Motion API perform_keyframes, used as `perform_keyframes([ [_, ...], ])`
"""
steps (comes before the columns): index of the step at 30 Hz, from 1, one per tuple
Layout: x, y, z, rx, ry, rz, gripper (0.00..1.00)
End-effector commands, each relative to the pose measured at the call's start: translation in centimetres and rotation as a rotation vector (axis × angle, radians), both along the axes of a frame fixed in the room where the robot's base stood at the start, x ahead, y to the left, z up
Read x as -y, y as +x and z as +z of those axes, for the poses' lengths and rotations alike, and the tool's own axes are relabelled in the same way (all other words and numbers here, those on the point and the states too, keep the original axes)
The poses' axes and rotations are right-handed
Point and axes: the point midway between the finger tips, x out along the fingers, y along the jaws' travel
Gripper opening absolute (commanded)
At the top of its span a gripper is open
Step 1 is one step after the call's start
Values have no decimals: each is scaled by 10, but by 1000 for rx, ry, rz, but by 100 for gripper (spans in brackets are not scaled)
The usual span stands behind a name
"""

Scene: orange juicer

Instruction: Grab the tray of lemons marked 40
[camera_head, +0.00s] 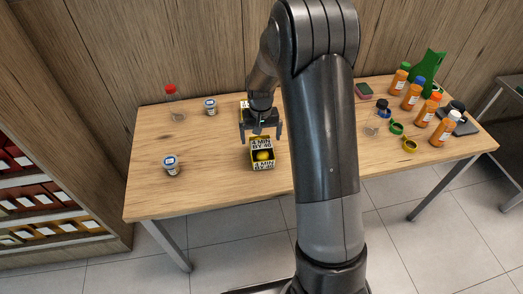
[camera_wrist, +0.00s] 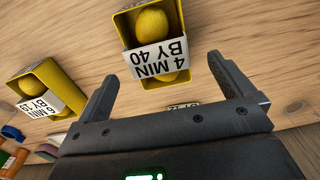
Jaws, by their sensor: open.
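The tray marked 40 is a small yellow tray (camera_head: 262,165) with yellow lemons and a white label. It stands on the wooden table, just in front of my gripper (camera_head: 261,133) in the head view. In the wrist view the label on this tray (camera_wrist: 158,55) reads "4 MIN BY 40", and a lemon shows on each side of it. My gripper (camera_wrist: 161,68) is open and empty, its fingers pointing toward the tray, with no clear contact. A second yellow tray (camera_wrist: 56,72) with a label like "6 MIN BY 19" lies to the left.
The wooden table (camera_head: 215,155) is clear left of the tray. A lidded jar (camera_head: 171,166), another jar (camera_head: 210,108) and a red-capped bottle (camera_head: 174,103) stand left. Orange bottles (camera_head: 444,130) and coloured rings stand right. My arm hides the table's middle.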

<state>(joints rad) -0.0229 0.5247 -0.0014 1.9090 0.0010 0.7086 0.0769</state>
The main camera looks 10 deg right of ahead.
Motion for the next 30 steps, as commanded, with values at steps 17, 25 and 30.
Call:
perform_keyframes([
  [17,2,-6,-66,-2,0,0,98],
  [25,2,-5,-70,2,0,0,98],
  [30,2,-5,-70,2,0,0,87],
])
